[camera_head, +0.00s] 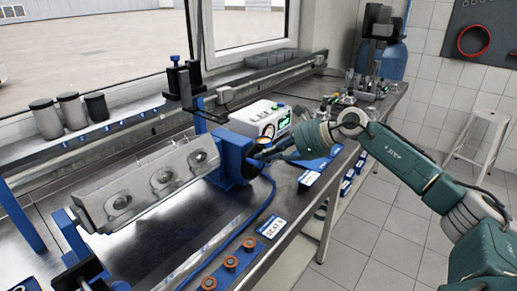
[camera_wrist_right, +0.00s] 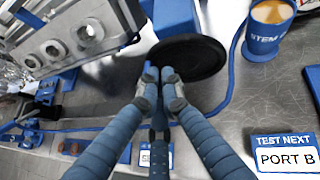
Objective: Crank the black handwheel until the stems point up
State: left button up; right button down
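The black handwheel (camera_wrist_right: 190,62) is a dark disc in the right wrist view, beside the blue stand part (camera_wrist_right: 178,18). In the head view my right gripper and the blue housing (camera_head: 233,158) mostly hide it. My right gripper (camera_wrist_right: 160,76) has its fingertips close together over the wheel's near left part; it also shows in the head view (camera_head: 262,154). I cannot tell whether a crank knob is between the tips. The grey metal head (camera_head: 150,187) sits tilted in the blue fixture, its round-holed face toward me. My left gripper is out of view.
A blue cup marked STEM (camera_wrist_right: 268,28) stands right of the wheel. A blue cable curves across the bench top (camera_head: 205,232). Several orange-brown rings sit on a blue strip at the front. A PORT B label (camera_wrist_right: 286,156) lies near the gripper. A white stool (camera_head: 487,125) stands at right.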

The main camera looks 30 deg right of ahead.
jog(key=shift+d+r, duration=0.45)
jog(key=shift+r, duration=0.3)
jog(key=shift+w+d, duration=0.2)
jog(key=shift+d, duration=0.25)
dwell(0.3)
